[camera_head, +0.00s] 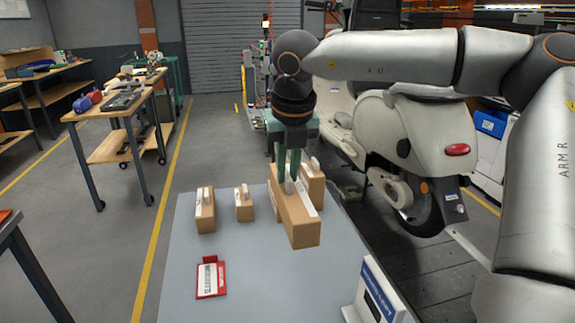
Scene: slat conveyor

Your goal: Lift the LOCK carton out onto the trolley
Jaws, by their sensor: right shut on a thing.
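My right gripper (288,172) reaches in from the right and points down. It is shut on a brown carton (297,222) with a white strip along its top, gripping a part on top. The carton is over the grey platform top (265,290); I cannot tell whether it touches. No LOCK wording is legible on it. Another brown carton (313,187) is just behind it, partly hidden. Two smaller cartons, one at the left (205,213) and one beside it (243,205), stand on the grey top. My left gripper is not in view.
A red-edged white card (211,277) lies at the front left of the grey top. A white sign box (377,293) stands at its front right corner. A cream scooter (410,130) stands behind right over dark slats (400,248). The front middle of the top is clear.

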